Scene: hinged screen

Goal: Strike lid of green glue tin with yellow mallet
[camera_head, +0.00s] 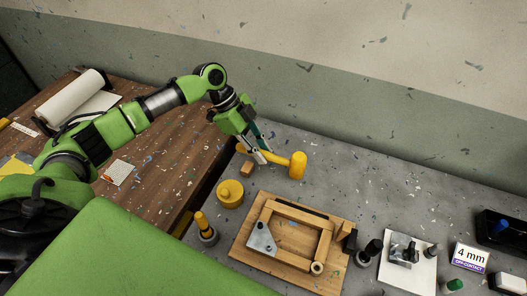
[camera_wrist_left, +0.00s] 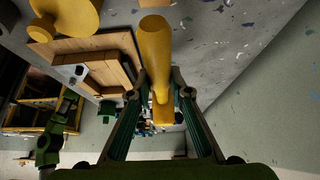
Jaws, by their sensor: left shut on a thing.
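My left gripper (camera_head: 262,156) is shut on the handle of the yellow mallet (camera_head: 298,166) above the grey table. The mallet's head is right of my fingers, and the handle's other end sticks out to their left. In the left wrist view the mallet (camera_wrist_left: 156,55) lies between my two fingers (camera_wrist_left: 163,105). A round yellow tin with a knobbed lid (camera_head: 230,193) stands at the table's left edge, left of and nearer than the mallet, apart from it. No tin that is clearly green shows; a small green-topped item (camera_head: 455,284) is at the lower right.
A small wooden block (camera_head: 247,169) is just below my gripper. A wooden frame on a board (camera_head: 240,240) lies mid-table. A yellow-topped bottle (camera_head: 202,221) stands at the left. Dark bottles, a white plate (camera_head: 407,278) and a "4 mm" box (camera_head: 469,258) crowd the right.

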